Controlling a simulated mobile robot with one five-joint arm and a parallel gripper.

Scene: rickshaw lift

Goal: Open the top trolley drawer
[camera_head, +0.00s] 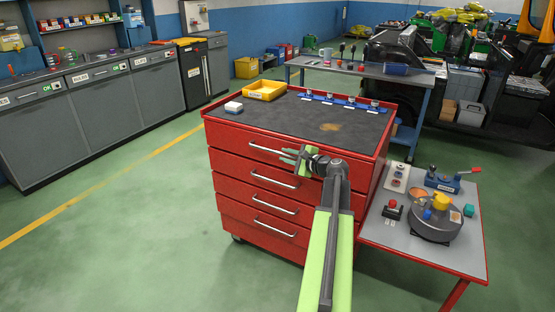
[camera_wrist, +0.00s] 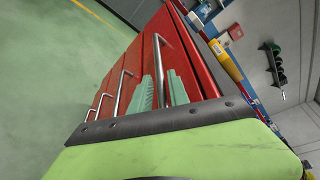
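The red trolley (camera_head: 228,168) stands in the middle of the head view with several drawers, all flush with its front. The top drawer (camera_head: 232,138) has a silver bar handle (camera_head: 265,149). My gripper (camera_head: 287,155) is at the right end of this handle. In the wrist view, the green fingers of my gripper (camera_wrist: 160,82) stand apart. The top handle (camera_wrist: 157,55) runs between them, with a small gap showing. I cannot tell whether either finger touches it. My arm hides the right part of the trolley front.
On the trolley top are a yellow bin (camera_head: 265,90), a white-topped block (camera_head: 233,107) and a blue tool rail (camera_head: 340,102). A side table (camera_head: 440,256) with a round grey device adjoins the right side. Green floor (camera_head: 140,240) is clear to the left.

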